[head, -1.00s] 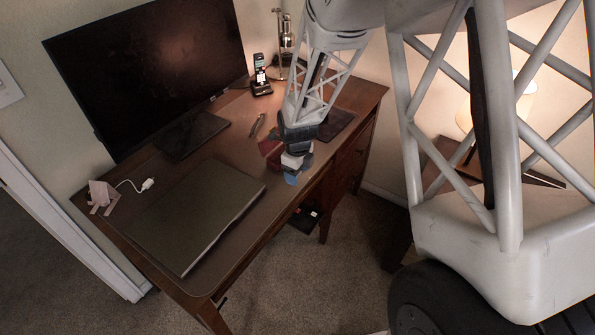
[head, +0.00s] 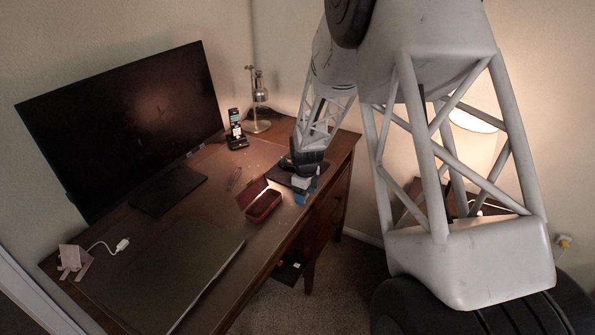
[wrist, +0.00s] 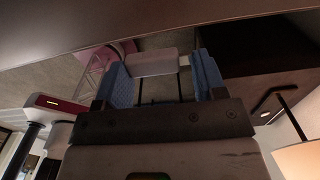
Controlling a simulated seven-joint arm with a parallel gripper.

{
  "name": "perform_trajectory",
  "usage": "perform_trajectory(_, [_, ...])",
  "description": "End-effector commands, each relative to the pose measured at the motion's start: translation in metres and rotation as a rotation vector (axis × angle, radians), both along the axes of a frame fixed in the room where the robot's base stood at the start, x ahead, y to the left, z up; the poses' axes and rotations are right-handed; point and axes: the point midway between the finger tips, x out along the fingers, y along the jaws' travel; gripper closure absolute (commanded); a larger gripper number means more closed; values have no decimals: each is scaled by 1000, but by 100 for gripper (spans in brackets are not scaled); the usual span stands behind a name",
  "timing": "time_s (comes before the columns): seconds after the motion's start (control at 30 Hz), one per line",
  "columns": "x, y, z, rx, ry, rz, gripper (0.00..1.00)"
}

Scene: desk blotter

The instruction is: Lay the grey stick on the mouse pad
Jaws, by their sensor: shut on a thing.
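My gripper (head: 305,191) is over the right end of the desk, its blue fingers pointing down. In the wrist view the fingers (wrist: 165,80) stand on either side of a pale grey piece (wrist: 152,63). I take it to be the grey stick, held between them; its full shape cannot be made out. The mouse pad (head: 283,176) appears as a dark flat patch beside and behind my gripper, partly hidden by it. Whether the stick touches the pad cannot be told.
An open red box (head: 262,205) stands just left of my gripper. A large dark desk mat (head: 165,270) lies at the front left. The monitor (head: 125,125), cordless phone (head: 236,130) and metal stand (head: 258,125) are at the back. The desk's front edge is close to my gripper.

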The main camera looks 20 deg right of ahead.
Motion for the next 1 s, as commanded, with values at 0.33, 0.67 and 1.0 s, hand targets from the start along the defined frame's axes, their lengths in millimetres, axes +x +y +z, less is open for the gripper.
perform_trajectory(0.33, [10,-17,0,0,1,-8,57])
perform_trajectory(0.67, [13,-16,-1,1,1,-8,57])
perform_trajectory(1.0, [48,-21,-4,0,0,-8,57])
